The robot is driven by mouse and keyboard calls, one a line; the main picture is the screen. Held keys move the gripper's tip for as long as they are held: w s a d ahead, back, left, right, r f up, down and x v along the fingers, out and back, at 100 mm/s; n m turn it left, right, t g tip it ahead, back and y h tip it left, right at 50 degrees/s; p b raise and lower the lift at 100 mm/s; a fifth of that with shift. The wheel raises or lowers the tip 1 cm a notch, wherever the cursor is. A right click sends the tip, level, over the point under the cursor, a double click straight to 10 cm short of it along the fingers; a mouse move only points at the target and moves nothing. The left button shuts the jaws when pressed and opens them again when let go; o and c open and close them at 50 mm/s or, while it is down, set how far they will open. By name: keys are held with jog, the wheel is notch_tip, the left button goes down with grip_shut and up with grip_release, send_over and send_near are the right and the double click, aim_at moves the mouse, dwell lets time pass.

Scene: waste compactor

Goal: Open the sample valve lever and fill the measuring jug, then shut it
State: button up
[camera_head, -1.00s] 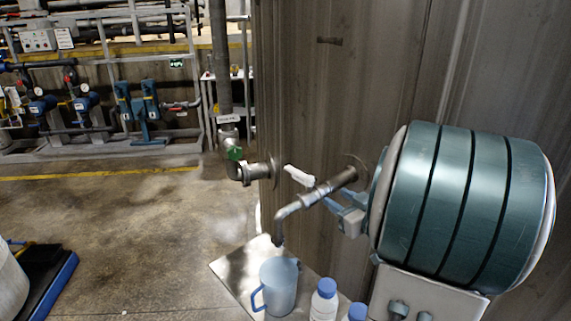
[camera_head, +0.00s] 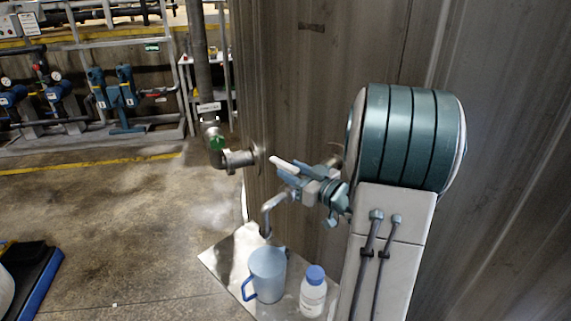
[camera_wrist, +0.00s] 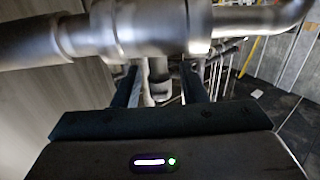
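The sample valve's white lever (camera_head: 283,164) sticks out to the left above the pipe in the head view. The bent spout (camera_head: 270,213) points down over the blue measuring jug (camera_head: 267,272), which stands upright with its handle to the left. No liquid stream shows. My gripper (camera_head: 290,180) is at the valve, just under and beside the lever, hiding part of the valve body. In the wrist view, my two fingers are apart, close to the metal pipe (camera_wrist: 150,35) that crosses above them. The lever is not clearly visible between them, so contact cannot be told.
The jug and a blue-capped white bottle (camera_head: 313,292) stand on a metal shelf (camera_head: 228,262).

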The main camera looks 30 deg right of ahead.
aim_at(292, 171)
jog(key=shift+x, duration=1.55)
jog(key=shift+c, duration=0.4)
grip_shut()
